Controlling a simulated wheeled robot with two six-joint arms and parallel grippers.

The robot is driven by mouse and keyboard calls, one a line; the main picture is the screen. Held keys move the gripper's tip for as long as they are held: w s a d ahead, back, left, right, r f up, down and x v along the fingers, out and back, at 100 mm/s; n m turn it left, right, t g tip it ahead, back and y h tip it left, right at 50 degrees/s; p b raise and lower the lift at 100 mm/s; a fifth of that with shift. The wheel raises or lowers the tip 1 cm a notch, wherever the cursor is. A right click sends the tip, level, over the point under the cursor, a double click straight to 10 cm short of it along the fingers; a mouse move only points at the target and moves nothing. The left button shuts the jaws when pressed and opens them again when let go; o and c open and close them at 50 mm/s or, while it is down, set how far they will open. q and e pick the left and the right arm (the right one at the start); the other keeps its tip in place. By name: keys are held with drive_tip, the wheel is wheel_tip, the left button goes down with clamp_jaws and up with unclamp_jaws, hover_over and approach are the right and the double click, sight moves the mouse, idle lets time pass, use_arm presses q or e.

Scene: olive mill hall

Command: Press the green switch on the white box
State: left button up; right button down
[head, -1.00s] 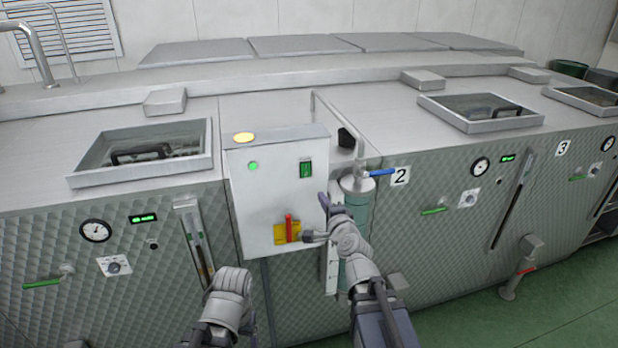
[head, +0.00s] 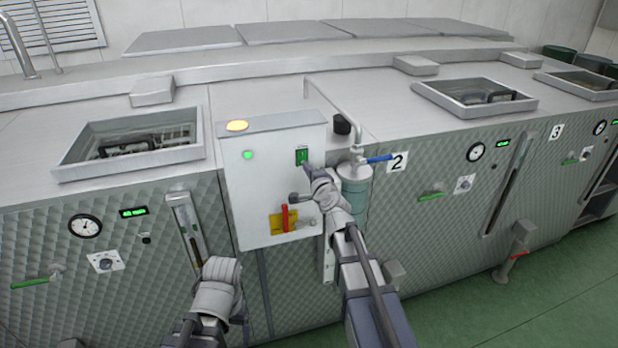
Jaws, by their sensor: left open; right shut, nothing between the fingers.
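The white box (head: 265,190) is mounted on the front of the quilted metal machine. The green switch (head: 302,156) sits at the upper right of its front face. My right gripper (head: 307,172) is shut and empty, its tip just below the switch in the picture; I cannot tell whether it touches. My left gripper (head: 222,268) is low, below the box's lower left corner; its fingers are hard to make out from here. A round green lamp (head: 248,155) glows at the upper left of the box's face.
A red handle on a yellow plate (head: 285,219) is low on the box. A cylinder (head: 355,190) with a blue-handled valve (head: 378,159) stands right of the box, close to my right arm. Gauges and green handles line the machine's front. Green floor is open at lower right.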

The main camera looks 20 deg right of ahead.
drive_tip(key=shift+w, duration=0.75)
drive_tip(key=shift+w+f, duration=0.1)
drive_tip(key=shift+w, duration=0.05)
